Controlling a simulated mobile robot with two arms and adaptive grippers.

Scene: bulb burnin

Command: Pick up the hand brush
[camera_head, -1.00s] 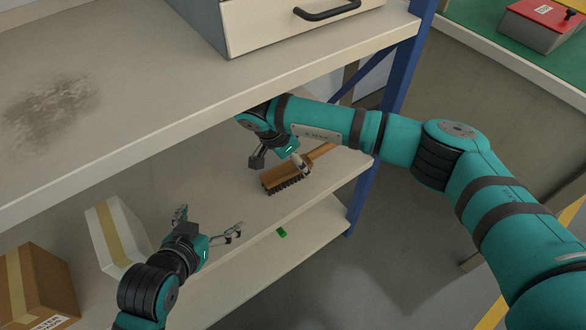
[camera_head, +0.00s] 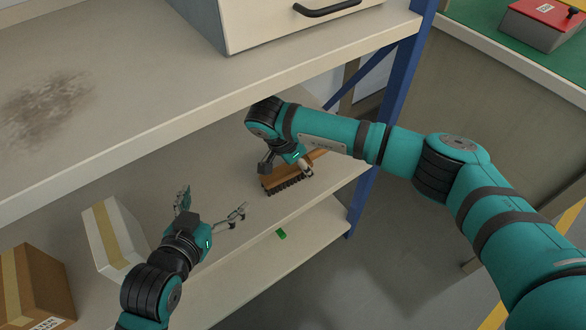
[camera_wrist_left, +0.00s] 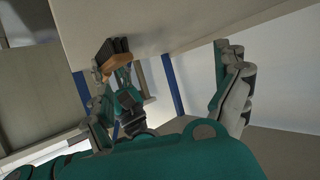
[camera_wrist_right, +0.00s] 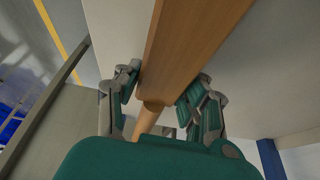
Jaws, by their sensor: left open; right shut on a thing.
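The hand brush (camera_head: 282,179) has a brown wooden body and dark bristles. It is at the lower shelf, bristles down, partly hidden behind my right arm; I cannot tell whether it still touches the shelf. My right gripper (camera_head: 288,166) is shut on the brush. In the right wrist view, the wood (camera_wrist_right: 195,45) runs between the fingers (camera_wrist_right: 163,85). The brush (camera_wrist_left: 116,61) also shows in the left wrist view, bristles toward the top. My left gripper (camera_head: 213,200) is open and empty, to the left of the brush and apart from it.
A white box with a tan stripe (camera_head: 112,240) and a brown carton (camera_head: 38,285) stand at the left. The upper shelf (camera_head: 150,85) overhangs the lower one. A blue post (camera_head: 385,120) stands right of the brush. A small green piece (camera_head: 281,234) lies below the brush.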

